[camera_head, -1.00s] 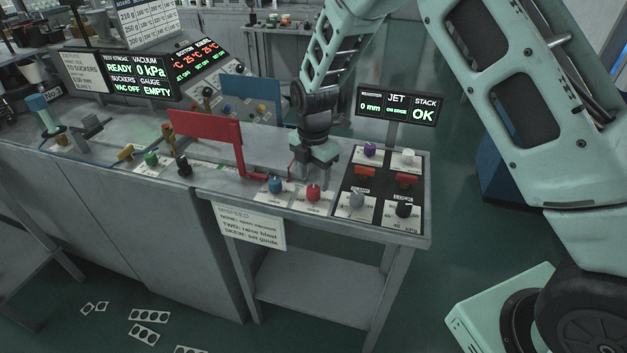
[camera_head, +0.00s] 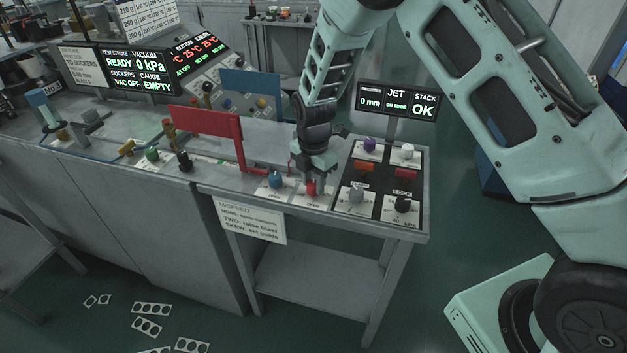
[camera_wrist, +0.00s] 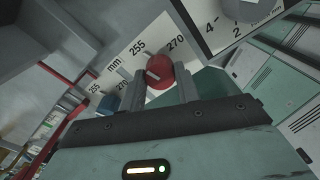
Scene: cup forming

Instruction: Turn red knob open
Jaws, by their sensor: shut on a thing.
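The red knob (camera_head: 311,188) stands on a white scale plate at the front of the bench. In the wrist view the red knob (camera_wrist: 160,71) has a pale pointer mark, with the numbers 255 and 270 printed beside it. My gripper (camera_head: 312,180) reaches down over the knob from above. In the wrist view my gripper (camera_wrist: 161,82) has one finger on each side of the red knob and is shut on it. The fingers hide part of the knob's sides.
A black panel with purple, white and black knobs fills the right end. A red sign (camera_head: 205,122) on a bent post rises at left.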

